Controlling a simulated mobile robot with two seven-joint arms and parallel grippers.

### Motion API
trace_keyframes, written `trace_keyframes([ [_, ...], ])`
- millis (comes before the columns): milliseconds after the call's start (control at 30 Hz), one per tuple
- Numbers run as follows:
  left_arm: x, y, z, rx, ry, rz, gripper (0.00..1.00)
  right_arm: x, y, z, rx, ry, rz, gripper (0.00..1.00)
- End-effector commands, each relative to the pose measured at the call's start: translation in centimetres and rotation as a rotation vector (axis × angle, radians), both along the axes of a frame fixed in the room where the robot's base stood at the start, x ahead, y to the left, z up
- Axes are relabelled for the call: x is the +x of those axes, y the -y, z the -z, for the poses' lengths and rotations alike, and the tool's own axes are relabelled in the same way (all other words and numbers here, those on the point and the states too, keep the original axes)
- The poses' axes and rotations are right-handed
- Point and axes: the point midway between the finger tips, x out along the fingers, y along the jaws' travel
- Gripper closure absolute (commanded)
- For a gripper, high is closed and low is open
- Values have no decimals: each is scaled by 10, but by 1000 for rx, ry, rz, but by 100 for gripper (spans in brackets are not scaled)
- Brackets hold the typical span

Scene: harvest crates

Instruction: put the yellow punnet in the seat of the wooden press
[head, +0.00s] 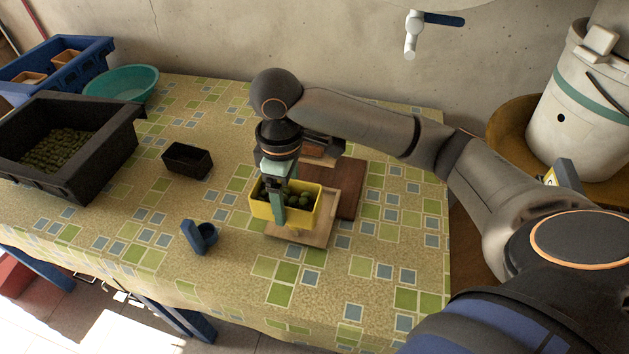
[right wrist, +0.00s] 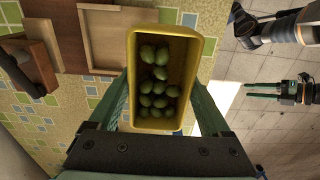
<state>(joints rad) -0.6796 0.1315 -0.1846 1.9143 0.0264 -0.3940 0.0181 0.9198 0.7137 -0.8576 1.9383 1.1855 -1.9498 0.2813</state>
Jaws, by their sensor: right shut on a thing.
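The yellow punnet (head: 311,212) holds several green fruits. The punnet (right wrist: 200,70) also shows in the right wrist view between the green fingers. The wooden press has a dark brown base (head: 345,185) and a pale wooden seat (head: 300,236). The punnet is held over the pale seat in the head view and hides much of it; the gap beneath is hard to judge. In the right wrist view it overlaps the seat (right wrist: 103,45). My left gripper (right wrist: 265,90) shows there, small, fingers apart and empty.
A small black box (head: 187,160) and a blue cup-like object (head: 200,238) stand to the left on the patterned table. A black crate (head: 105,160), a teal bowl (head: 145,80) and a blue crate (head: 95,55) are further left. A white bucket (head: 575,130) is at right.

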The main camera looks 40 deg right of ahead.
Motion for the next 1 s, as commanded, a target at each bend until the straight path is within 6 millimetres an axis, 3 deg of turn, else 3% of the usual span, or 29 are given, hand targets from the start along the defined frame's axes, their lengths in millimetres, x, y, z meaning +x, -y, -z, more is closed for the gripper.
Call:
trace_keyframes([
  [267, 0, 0, 5, 1, 0, -1, 50, 43, 57, 32, -3, -2, 9, 74],
  [400, 0, 0, 8, 1, 0, -1, 50, 56, 74, 60, -3, -3, 6, 74],
  [800, 0, 0, 12, 1, 0, -1, 50, 74, 95, 93, -1, -2, 3, 74],
  [1000, 0, 0, 14, 1, 0, -1, 50, 73, 94, 120, -1, 0, 1, 74],
])
